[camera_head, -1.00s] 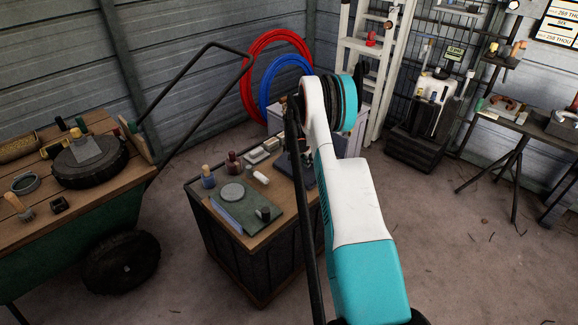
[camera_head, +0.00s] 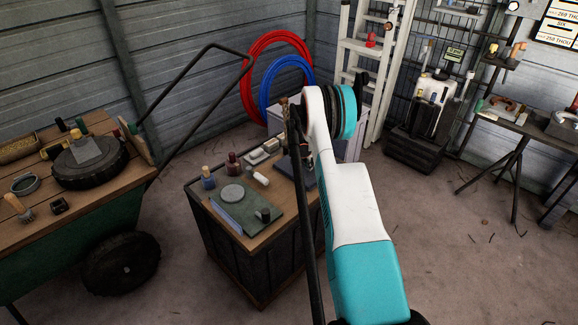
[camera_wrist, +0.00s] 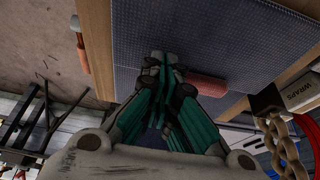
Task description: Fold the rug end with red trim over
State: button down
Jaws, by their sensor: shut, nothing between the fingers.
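In the wrist view, a grey-blue textured rug (camera_wrist: 215,35) lies flat on a wooden surface. A short red strip (camera_wrist: 205,84), which looks like the red trim, shows near its edge, just right of my fingertips. My gripper (camera_wrist: 164,62) has its green fingers shut and empty, with the tips over the rug; I cannot tell whether they touch it. In the head view, my white and teal arm hides my gripper and most of the area behind it. A dark patch (camera_head: 309,173) beside the arm on the crate top may be part of the rug.
The crate (camera_head: 240,260) also bears a green mat (camera_head: 262,222), bottles and small blocks. A wheelbarrow (camera_head: 60,240) with tools stands left. A wooden handle (camera_wrist: 80,45), a WRAPS box (camera_wrist: 300,92) and a chain (camera_wrist: 275,135) lie around my gripper.

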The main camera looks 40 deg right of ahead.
jog(key=shift+a+f+p+v, duration=0.1)
jog(key=shift+a+p+v, duration=0.15)
jog(key=shift+v, duration=0.55)
jog(key=shift+a+f+p+v, duration=0.1)
jog(key=shift+p+v, duration=0.15)
jog(key=shift+v, duration=0.55)
jog(key=shift+a+p+v, duration=0.2)
jog(key=shift+p+v, duration=0.05)
jog(key=shift+v, duration=0.55)
jog(key=shift+r, duration=0.1)
jog(key=v, duration=1.1)
jog(key=shift+a+r, duration=0.15)
jog(key=shift+r, duration=0.25)
jog(key=shift+s, duration=0.1)
